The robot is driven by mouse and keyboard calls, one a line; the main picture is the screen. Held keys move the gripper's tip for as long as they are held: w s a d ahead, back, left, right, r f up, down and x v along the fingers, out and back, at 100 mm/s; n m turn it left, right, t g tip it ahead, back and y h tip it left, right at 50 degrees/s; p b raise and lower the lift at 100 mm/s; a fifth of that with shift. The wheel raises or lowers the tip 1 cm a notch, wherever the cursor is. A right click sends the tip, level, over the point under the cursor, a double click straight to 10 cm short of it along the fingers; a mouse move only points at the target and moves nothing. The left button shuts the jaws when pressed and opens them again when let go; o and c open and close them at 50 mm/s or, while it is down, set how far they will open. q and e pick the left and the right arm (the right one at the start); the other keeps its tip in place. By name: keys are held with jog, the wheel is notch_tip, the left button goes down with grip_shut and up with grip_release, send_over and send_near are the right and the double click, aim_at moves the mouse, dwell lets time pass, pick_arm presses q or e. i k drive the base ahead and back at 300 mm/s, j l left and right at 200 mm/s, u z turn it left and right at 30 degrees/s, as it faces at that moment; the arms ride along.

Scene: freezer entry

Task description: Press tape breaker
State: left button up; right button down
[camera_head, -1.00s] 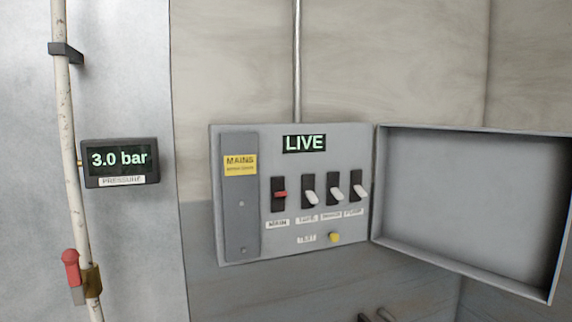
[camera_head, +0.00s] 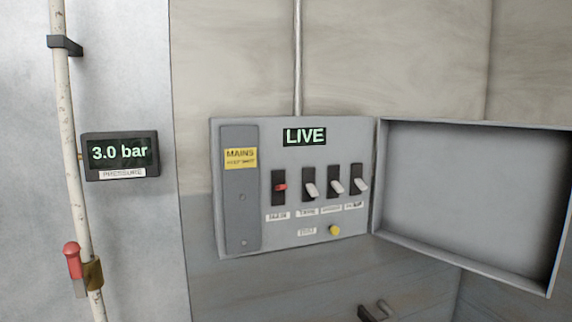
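The grey breaker panel (camera_head: 345,135) is on the wall with its cover open to the right. Its tape breaker (camera_head: 310,188) is the first white-levered switch right of the red-levered main breaker (camera_head: 280,187); a blurred label (camera_head: 307,212) sits under it. Its white lever sticks out from a dark slot, much like the two white levers to its right. The display (camera_head: 305,137) above reads LIVE. Two dark tips at the bottom edge look like my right gripper (camera_head: 375,310), below the panel and apart from it; their opening is unclear. My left gripper is not in view.
The open cover (camera_head: 470,205) takes up the right side. A yellow test button (camera_head: 335,230) sits below the switches. At left are a pressure display (camera_head: 120,155) reading 3.0 bar and a pipe (camera_head: 68,130) with a red handle (camera_head: 73,260).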

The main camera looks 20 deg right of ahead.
aim_at(313, 192)
jog(key=z, duration=1.55)
jog(key=i, duration=0.6)
